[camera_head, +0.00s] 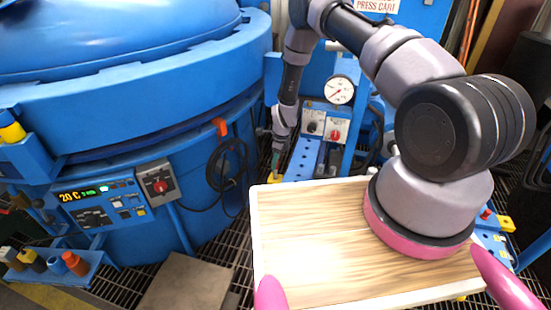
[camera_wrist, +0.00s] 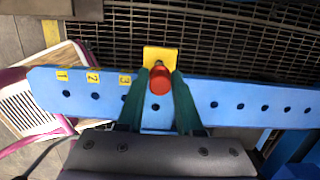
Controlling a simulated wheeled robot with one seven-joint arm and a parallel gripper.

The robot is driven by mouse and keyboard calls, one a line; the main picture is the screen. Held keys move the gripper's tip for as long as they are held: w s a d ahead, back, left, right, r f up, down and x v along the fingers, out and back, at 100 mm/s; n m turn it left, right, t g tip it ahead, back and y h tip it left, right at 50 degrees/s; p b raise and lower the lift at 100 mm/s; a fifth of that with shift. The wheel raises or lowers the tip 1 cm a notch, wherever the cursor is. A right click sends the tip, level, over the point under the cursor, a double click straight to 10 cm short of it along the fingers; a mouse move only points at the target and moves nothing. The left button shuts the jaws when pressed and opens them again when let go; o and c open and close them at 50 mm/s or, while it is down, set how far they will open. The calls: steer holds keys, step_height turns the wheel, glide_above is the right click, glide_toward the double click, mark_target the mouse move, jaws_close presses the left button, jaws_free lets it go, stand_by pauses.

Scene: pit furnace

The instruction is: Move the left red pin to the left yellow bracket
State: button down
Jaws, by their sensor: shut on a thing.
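A red pin (camera_wrist: 159,82) shows its round head between the green fingers of my gripper (camera_wrist: 160,88) in the wrist view. The fingers are shut on it. A yellow bracket (camera_wrist: 160,54) stands directly behind the pin, at the upper edge of a blue bar with holes (camera_wrist: 215,100). I cannot tell how deep the pin sits. In the head view my gripper (camera_head: 277,160) reaches down to the far blue bar (camera_head: 302,158); the pin is too small to make out there. Another red pin (camera_head: 487,214) and yellow bracket (camera_head: 507,223) are at the far right.
Yellow labels 1, 2 and 3 (camera_wrist: 93,77) mark holes left of the pin. A large blue furnace (camera_head: 140,110) with a control panel (camera_head: 105,202) fills the left. My wooden-topped base is in front. A gauge (camera_head: 340,90) stands right of the gripper. Grating lies below.

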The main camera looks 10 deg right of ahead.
mark_target(276, 177)
steer(key=shift+f, duration=2.6)
steer(key=shift+c, duration=2.4)
jaws_free()
step_height(276, 177, up, 11)
steer(key=d, duration=0.1)
steer(key=shift+s+d+f, duration=0.15)
steer(key=shift+s+d, duration=0.1)
steer(key=shift+s, duration=0.05)
